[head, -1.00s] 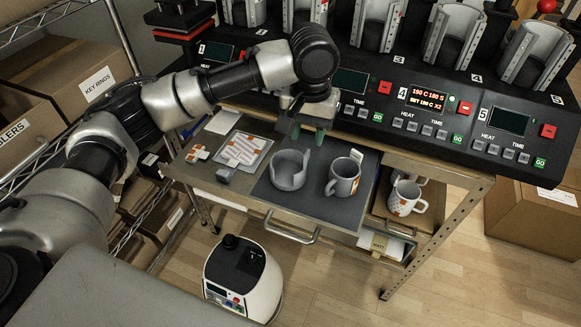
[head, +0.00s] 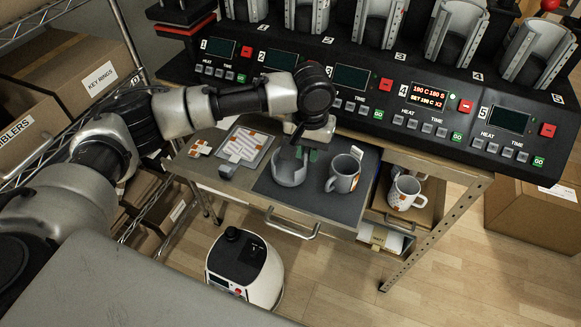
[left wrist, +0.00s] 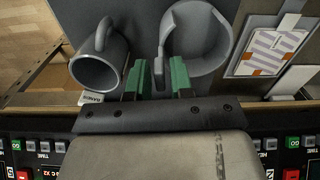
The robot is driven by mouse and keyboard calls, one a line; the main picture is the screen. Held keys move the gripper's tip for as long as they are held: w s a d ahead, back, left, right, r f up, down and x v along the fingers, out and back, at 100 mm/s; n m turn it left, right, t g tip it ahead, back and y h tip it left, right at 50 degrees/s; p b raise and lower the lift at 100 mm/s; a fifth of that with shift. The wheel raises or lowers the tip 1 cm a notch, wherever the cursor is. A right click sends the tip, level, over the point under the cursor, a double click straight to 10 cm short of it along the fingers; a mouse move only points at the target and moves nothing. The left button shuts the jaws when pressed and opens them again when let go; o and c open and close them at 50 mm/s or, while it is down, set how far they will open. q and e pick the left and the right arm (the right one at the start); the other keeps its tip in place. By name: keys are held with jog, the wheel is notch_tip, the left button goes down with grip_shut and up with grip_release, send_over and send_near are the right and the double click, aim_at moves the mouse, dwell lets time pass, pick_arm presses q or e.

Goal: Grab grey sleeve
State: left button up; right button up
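The grey sleeve (head: 288,172), an open-sided curved cup shape, stands upright on the dark mat (head: 315,203) of the pulled-out drawer. It also shows in the left wrist view (left wrist: 205,62). My left gripper (head: 303,152) is down at the sleeve's far side, its green fingertips partly hidden by the wrist. In the left wrist view the fingertips (left wrist: 158,76) are apart, with an edge of the sleeve's wall showing in the gap between them. I cannot tell whether either finger touches it. My right gripper is in neither view.
A grey mug (head: 343,174) stands close to the right of the sleeve. A white-and-orange mug (head: 405,193) stands farther right. A patterned sheet (head: 244,146) lies to the left. The press console (head: 350,103) is just behind my gripper.

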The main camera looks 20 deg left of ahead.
pick_arm(q)
grip_shut()
jog(key=shift+r, duration=0.15)
